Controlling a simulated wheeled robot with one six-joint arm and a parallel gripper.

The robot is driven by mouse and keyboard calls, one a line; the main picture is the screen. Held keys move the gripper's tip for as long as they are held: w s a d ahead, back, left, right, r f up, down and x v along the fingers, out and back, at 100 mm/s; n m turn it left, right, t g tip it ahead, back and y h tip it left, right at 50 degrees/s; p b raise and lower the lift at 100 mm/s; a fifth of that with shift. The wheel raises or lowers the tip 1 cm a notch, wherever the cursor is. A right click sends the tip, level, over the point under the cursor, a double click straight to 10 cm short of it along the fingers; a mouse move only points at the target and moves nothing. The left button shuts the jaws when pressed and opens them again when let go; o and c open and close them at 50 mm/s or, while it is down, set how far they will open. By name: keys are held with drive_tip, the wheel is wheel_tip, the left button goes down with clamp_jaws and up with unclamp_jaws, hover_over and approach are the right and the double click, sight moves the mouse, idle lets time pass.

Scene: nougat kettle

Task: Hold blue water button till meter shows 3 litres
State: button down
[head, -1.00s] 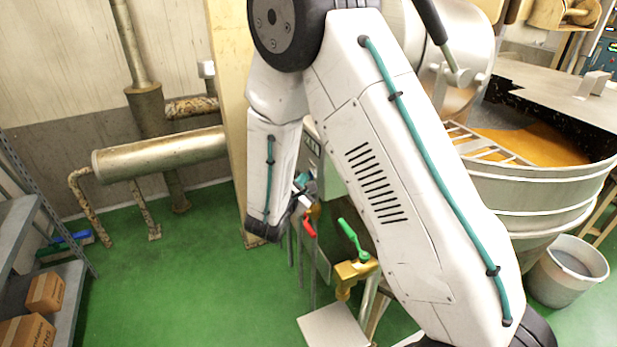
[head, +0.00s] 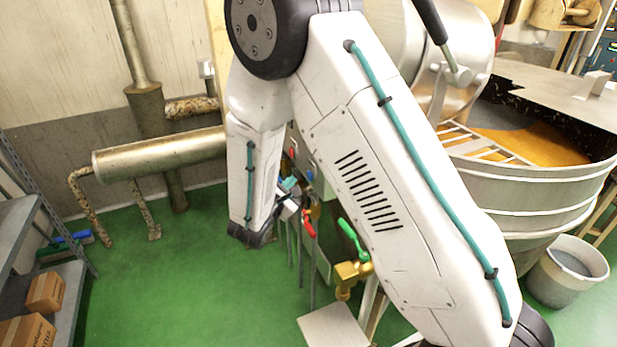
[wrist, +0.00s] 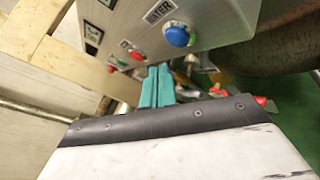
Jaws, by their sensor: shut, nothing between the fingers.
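The blue button (wrist: 177,36) sits on a grey control panel (wrist: 215,22) in the wrist view, beside a label (wrist: 160,11) that reads WATER. My gripper (wrist: 158,72), with teal fingers, is shut and empty. Its tips show just below the blue button and to its left in the picture, apart from it. In the head view my gripper (head: 289,184) is small beside the panel, which my arm mostly hides. Dark windows (wrist: 92,36) show at the panel's left edge in the wrist view, but I cannot read a meter value.
A red button (wrist: 138,55) lies left of the blue one on the panel. A wooden post (wrist: 52,65) stands beside the panel. A brass tap with a green lever (head: 352,240) and a red-handled valve (head: 308,225) are below. The large kettle (head: 535,190) stands right.

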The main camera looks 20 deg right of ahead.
drive_tip(key=a, duration=0.3)
idle(0.5)
drive_tip(key=s+d+r+m+g, duration=0.35)
drive_tip(key=s+m+g, duration=0.2)
drive_tip(key=s, duration=0.35)
drive_tip(key=s+d+r+m+g, duration=0.3)
drive_tip(key=s+d+m+g, duration=0.15)
drive_tip(key=s+g, duration=0.35)
drive_tip(key=s+a+r+m+t+y, duration=0.1)
drive_tip(key=s+r+m+y, duration=0.3)
drive_tip(key=s, duration=0.6)
drive_tip(key=s+a+r+m+t+y, duration=0.1)
drive_tip(key=s+r+m+t+y, duration=0.1)
drive_tip(key=s+r+m+y, duration=0.3)
drive_tip(key=s+r+y, duration=0.2)
drive_tip(key=s+r, duration=0.2)
drive_tip(key=s, duration=0.1)
drive_tip(key=shift+a+r+m+y, duration=0.15)
drive_tip(key=shift+a+m+y, duration=0.15)
drive_tip(key=shift+a, duration=0.1)
